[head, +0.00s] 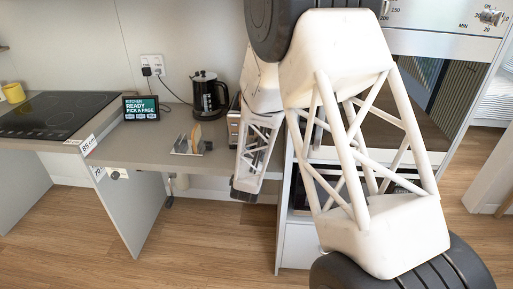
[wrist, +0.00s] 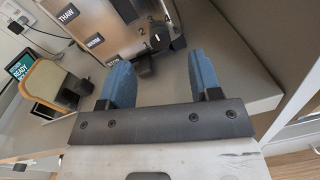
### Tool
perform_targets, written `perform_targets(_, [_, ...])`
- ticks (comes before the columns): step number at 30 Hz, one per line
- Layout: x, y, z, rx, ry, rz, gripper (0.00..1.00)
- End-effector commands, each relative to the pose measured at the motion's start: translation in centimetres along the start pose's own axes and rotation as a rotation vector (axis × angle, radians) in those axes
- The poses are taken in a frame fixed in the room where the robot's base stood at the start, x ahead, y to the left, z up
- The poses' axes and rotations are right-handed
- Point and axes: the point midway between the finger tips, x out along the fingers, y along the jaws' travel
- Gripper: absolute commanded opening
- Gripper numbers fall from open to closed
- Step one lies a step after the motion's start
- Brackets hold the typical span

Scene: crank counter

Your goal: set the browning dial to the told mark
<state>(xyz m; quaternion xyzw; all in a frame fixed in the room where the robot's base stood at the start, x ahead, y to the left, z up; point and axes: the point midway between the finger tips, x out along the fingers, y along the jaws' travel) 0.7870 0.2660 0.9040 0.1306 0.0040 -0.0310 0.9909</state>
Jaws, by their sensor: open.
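The toaster (wrist: 92,28) is a metal box at the top of the wrist view, with buttons labelled THAW and WARM and a third label partly cut off. Its dark browning dial (wrist: 158,38) sits at the right of that face, with printed numbers around it, a 2 and a 4 among them; its exact setting is too small to tell. A dark lever or tab (wrist: 145,64) sticks out below the dial. My gripper (wrist: 160,82) is open and empty, its blue fingers apart, short of the dial and to either side of it. In the head view my arm mostly hides the toaster (head: 233,122).
A rack holding a bread slice (wrist: 45,80) stands left of the toaster; the rack (head: 188,147) shows in the head view too. A black kettle (head: 208,96) and a tablet (head: 141,108) stand farther back. The counter's (head: 130,146) front-left area is clear.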

Motion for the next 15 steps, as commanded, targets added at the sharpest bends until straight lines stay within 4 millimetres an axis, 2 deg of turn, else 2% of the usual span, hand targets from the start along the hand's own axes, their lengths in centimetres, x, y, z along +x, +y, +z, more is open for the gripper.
perform_targets(6, [-0.19,-0.31,-1.54,-0.064,0.000,0.064,0.58])
perform_targets(15, [-0.20,-0.29,-1.58,-0.067,-0.001,0.068,0.58])
